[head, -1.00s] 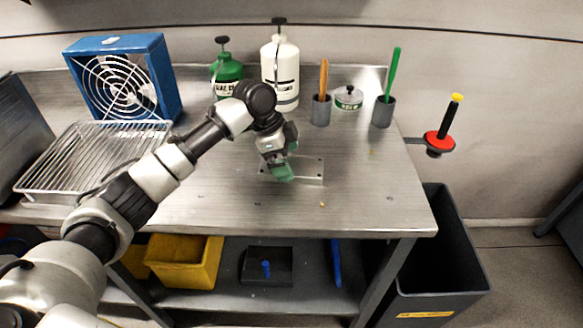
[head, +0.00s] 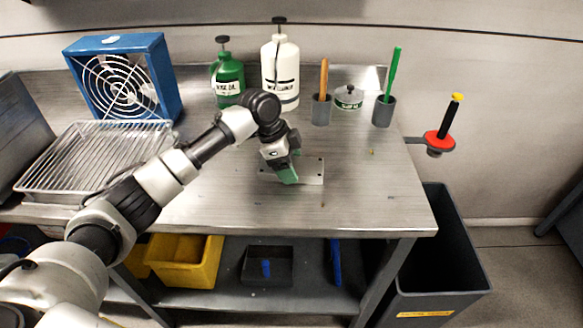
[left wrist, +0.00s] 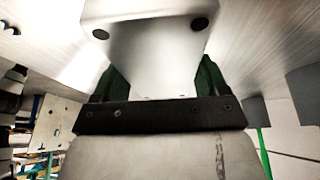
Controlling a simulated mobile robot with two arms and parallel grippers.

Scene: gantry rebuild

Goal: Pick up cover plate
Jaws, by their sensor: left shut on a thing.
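The cover plate (head: 311,172) is a flat silver metal plate with small dark holes near its corners. It is at the middle of the metal workbench (head: 365,200) in the head view. In the left wrist view the plate (left wrist: 150,45) fills the space between the green fingers, with two dark holes showing. My left gripper (head: 287,172) is shut on the plate, at its left-middle part, and hides some of it. I cannot tell whether the plate touches the bench. My right gripper is not in view.
A wire rack (head: 95,160) on a tray and a blue fan (head: 125,80) stand at left. Green (head: 228,78) and white (head: 281,75) pump bottles, grey brush cups (head: 383,111) and a small tin (head: 348,98) line the back. The front right of the bench is mostly clear.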

